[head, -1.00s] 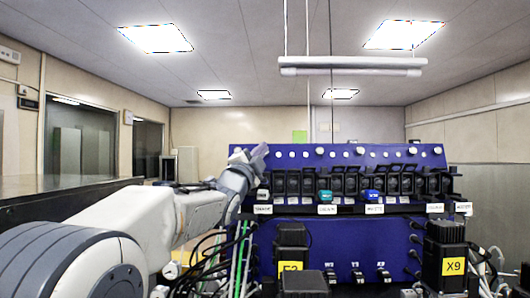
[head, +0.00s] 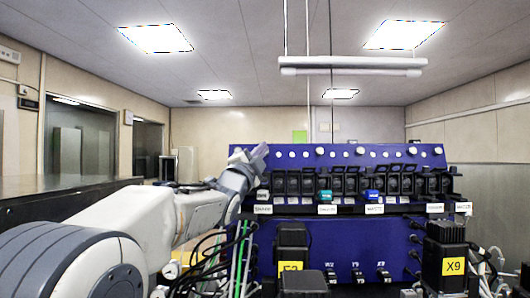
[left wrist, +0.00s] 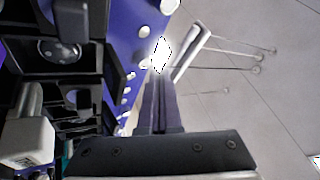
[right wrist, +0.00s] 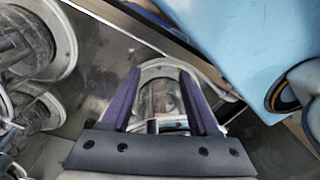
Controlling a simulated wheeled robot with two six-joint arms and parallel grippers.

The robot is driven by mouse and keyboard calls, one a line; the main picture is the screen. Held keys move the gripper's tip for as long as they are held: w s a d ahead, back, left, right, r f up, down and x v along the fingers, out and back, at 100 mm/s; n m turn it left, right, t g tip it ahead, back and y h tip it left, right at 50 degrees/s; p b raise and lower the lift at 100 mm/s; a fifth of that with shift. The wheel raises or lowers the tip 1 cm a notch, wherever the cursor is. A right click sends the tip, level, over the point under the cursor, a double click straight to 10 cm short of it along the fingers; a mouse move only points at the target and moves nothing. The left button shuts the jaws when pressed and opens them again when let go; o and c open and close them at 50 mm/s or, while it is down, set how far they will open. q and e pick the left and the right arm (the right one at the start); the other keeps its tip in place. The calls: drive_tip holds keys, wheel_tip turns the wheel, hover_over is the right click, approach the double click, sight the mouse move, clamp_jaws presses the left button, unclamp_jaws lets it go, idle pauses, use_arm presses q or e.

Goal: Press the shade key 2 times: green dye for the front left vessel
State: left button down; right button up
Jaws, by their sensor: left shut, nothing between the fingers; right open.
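The blue panel (head: 340,154) stands ahead with a row of black bays. On its ledge, a pale grey key (head: 262,195) stands at the left, then a teal key (head: 325,196) and a blue key (head: 371,195), each above a white label too small to read surely. My left gripper (head: 260,152) is at the panel's left end, above the pale key, fingers upward. In the left wrist view, its fingers (left wrist: 160,100) are together and empty, and a pale block (left wrist: 25,142) is at lower left. My right gripper (right wrist: 160,95) is open and empty, only in the right wrist view.
Black units with yellow tags, one marked X9 (head: 453,266), stand in front of the panel. Cables and tubes (head: 207,255) hang near my left arm. The right wrist view shows round glass-and-metal fittings (right wrist: 35,40) and a light-blue housing (right wrist: 245,45).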

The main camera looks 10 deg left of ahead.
use_arm(q)
drive_tip(key=shift+w+f, duration=0.1)
drive_tip(key=shift+w, duration=0.05)
drive_tip(key=shift+w+a, duration=0.1)
drive_tip(key=shift+w, duration=0.15)
drive_tip(key=shift+w+a+f, duration=0.15)
drive_tip(key=shift+w+f, duration=0.05)
drive_tip(key=shift+w, duration=0.4)
idle(1.1)
drive_tip(key=shift+s, duration=0.1)
drive_tip(key=shift+s+d+r+b, duration=0.15)
drive_tip(key=shift+s+b, duration=0.3)
drive_tip(key=shift+s+d+r+b, duration=0.1)
drive_tip(key=shift+s+b, duration=0.3)
drive_tip(key=shift+s, duration=0.05)
